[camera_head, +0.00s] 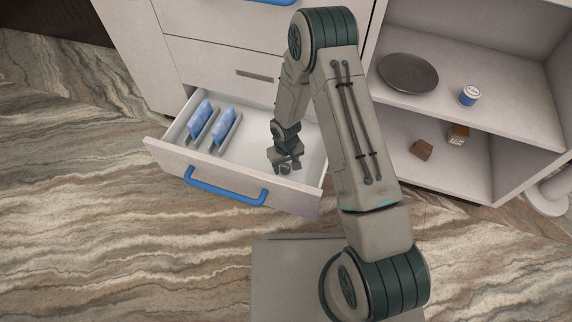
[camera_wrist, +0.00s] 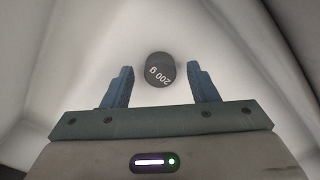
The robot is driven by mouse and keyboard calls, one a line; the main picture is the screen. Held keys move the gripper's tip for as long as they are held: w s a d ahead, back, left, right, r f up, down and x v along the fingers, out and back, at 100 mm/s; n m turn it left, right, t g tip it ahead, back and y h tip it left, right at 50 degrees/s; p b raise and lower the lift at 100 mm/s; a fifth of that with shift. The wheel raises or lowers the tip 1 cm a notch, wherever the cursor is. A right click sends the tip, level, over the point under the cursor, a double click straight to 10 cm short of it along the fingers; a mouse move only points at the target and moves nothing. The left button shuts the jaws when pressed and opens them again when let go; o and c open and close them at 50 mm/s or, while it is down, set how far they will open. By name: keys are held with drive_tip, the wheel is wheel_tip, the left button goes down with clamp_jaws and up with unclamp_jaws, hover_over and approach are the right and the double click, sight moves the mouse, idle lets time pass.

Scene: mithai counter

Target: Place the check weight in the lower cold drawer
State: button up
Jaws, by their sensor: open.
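The check weight (camera_wrist: 160,68) is a dark cylinder marked "200 g". In the wrist view it is on the pale drawer floor, just beyond and between my fingertips. My gripper (camera_wrist: 160,84) is open, with a finger on each side and a gap to the weight. In the head view my gripper (camera_head: 286,168) is down inside the open lower drawer (camera_head: 234,190), at its right side. A small dark shape beneath the gripper there is probably the weight, mostly hidden. The drawer has a blue handle and is pulled out.
Blue packs (camera_head: 200,118) stand in holders at the drawer's left. Another drawer front (camera_head: 225,70) is above. Right, open shelves hold a dark round plate (camera_head: 408,74), a small white-and-blue tub (camera_head: 469,95) and brown blocks (camera_head: 421,150). The drawer's middle floor is clear.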

wheel_tip(320, 180, up, 11)
drive_tip(key=p, duration=0.4)
wheel_tip(320, 180, up, 12)
drive_tip(key=m, duration=0.1)
hover_over(286, 167)
drive_tip(key=d, duration=0.5)
drive_tip(key=s+d+r+m, duration=0.1)
drive_tip(key=s+d+r, duration=0.1)
drive_tip(key=s+r, duration=0.4)
drive_tip(key=s+d+r+m, duration=0.1)
drive_tip(key=s+d+r, duration=0.2)
drive_tip(key=s+r, duration=0.3)
drive_tip(key=s+d+r+m+t, duration=0.1)
drive_tip(key=s+d+r, duration=0.2)
drive_tip(key=s+r, duration=0.4)
drive_tip(key=shift+d+r+m, duration=0.25)
drive_tip(key=shift+r+m, duration=0.05)
drive_tip(key=shift+m, duration=0.1)
